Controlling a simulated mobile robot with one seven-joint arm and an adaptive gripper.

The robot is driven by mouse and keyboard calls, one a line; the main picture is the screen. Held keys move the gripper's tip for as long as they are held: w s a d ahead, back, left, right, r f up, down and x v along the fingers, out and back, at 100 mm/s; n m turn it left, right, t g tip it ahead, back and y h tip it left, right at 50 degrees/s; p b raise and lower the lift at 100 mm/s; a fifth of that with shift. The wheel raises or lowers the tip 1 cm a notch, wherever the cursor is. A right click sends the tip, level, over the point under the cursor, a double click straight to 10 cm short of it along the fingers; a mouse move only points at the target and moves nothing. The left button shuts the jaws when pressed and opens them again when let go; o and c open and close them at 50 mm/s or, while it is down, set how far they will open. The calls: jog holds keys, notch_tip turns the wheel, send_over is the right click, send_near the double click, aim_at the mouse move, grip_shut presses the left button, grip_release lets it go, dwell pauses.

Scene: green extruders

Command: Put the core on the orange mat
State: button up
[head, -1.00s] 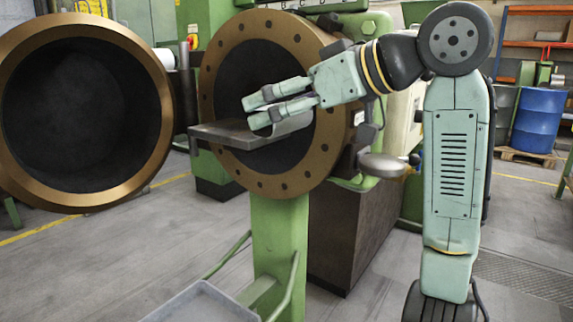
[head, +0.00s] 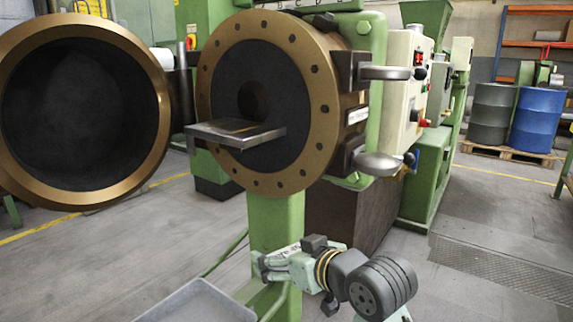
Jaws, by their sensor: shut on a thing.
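My gripper (head: 264,267) is low in the head view, in front of the green machine's post and above the right side of the grey tray. Its fingers point left and are shut. The core, a pale curved piece at the fingers in the earlier view, cannot be made out now; the fingers and the small size hide it. The flat metal plate (head: 222,133) in front of the extruder's round opening is bare. No orange mat is in view.
A grey tray (head: 200,304) is at the bottom edge, and no contents show in its visible part. The bronze-flanged extruder (head: 310,110) and the open round door (head: 160,120) stand above and behind. Floor is clear at the right. Blue barrel (head: 537,115) far back.

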jog(key=w+f+m+t+h, duration=0.1)
jog(key=w+f+m+h, duration=0.1)
jog(key=f, duration=2.2)
jog(key=w+f+m+t+h, duration=0.1)
jog(key=f+m+h, duration=0.3)
jog(key=f, duration=2.1)
jog(key=shift+w+d+f+m+h, duration=0.2)
jog(key=shift+w+m+h, duration=0.2)
jog(key=shift+w+h, duration=0.4)
jog(key=shift+w, duration=0.1)
